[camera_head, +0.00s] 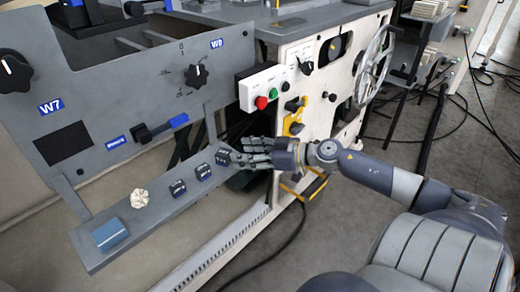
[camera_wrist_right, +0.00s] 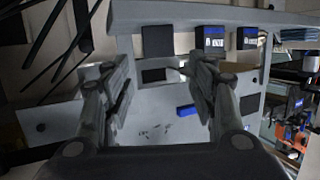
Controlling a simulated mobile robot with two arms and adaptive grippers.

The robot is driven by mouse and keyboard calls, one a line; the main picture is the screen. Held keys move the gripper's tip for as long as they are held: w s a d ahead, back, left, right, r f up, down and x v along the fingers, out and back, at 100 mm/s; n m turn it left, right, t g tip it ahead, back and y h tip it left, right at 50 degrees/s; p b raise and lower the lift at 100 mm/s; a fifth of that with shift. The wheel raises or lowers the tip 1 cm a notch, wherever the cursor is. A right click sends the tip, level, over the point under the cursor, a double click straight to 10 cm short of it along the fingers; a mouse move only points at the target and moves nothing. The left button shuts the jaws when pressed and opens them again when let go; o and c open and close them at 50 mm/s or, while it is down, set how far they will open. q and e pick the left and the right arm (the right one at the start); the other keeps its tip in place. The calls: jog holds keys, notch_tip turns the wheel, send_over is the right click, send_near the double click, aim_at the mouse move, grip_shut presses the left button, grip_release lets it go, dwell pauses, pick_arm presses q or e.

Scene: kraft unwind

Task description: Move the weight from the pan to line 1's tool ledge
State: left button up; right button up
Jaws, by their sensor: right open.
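A long grey ledge (camera_head: 160,213) runs below the W7 panel in the head view. Small dark blocks with labels sit on it, and the one at its far right end (camera_head: 223,156) is by the fingertips of my right gripper (camera_head: 234,157). In the right wrist view my right gripper (camera_wrist_right: 158,82) is open and empty, with a plain dark block (camera_wrist_right: 157,40) on the ledge (camera_wrist_right: 185,17) beyond the gap between its fingers. I cannot tell which block is the weight, and no pan is clearly visible. My left gripper is not in view.
A blue box (camera_head: 110,233) and a pale knob-shaped piece (camera_head: 139,197) stand on the ledge's near part. A button box (camera_head: 262,87) and a handwheel (camera_head: 373,66) are on the machine to the right. Cables lie on the open floor.

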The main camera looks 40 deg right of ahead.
jog(key=s+a+f+m+g+h+p, duration=0.1)
jog(key=s+a+f+m+g+h, duration=0.1)
jog(key=s+f+m+h, duration=0.75)
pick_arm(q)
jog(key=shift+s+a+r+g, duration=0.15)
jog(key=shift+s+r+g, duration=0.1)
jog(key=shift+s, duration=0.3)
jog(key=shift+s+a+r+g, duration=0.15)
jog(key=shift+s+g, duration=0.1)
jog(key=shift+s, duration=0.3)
pick_arm(e)
jog(key=s+a+f+n+g+y, duration=0.1)
jog(key=s+a+f+n+g, duration=0.2)
jog(key=s+a, duration=0.5)
jog(key=s+a+f+n+g+y, duration=0.2)
jog(key=s+a+f+n+g, duration=0.1)
jog(key=s+a, duration=0.6)
jog(key=shift+a+f+g, duration=0.15)
jog(key=shift+a+g, duration=0.05)
jog(key=shift+g, duration=0.7)
jog(key=shift+w, duration=0.1)
